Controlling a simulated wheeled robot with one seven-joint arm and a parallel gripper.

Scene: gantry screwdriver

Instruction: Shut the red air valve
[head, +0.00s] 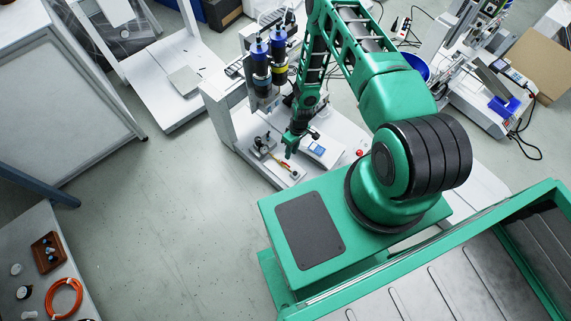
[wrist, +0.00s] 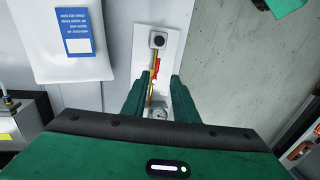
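The red air valve (wrist: 157,67) shows as a small red handle beside a thin brass-yellow pipe (wrist: 151,90) on a white plate (wrist: 143,45). In the wrist view the handle appears to lie roughly along the pipe. My gripper (wrist: 159,82) is open, with one green finger on each side of the pipe and the handle just beyond the fingertips, between their lines. I see no contact. In the head view my gripper (head: 290,153) hangs over the plate at the bench's front edge, and the valve there is too small to read.
A black round fitting (wrist: 157,41) and a gauge (wrist: 158,113) sit at the pipe's ends. A red button (head: 360,153) is farther right.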

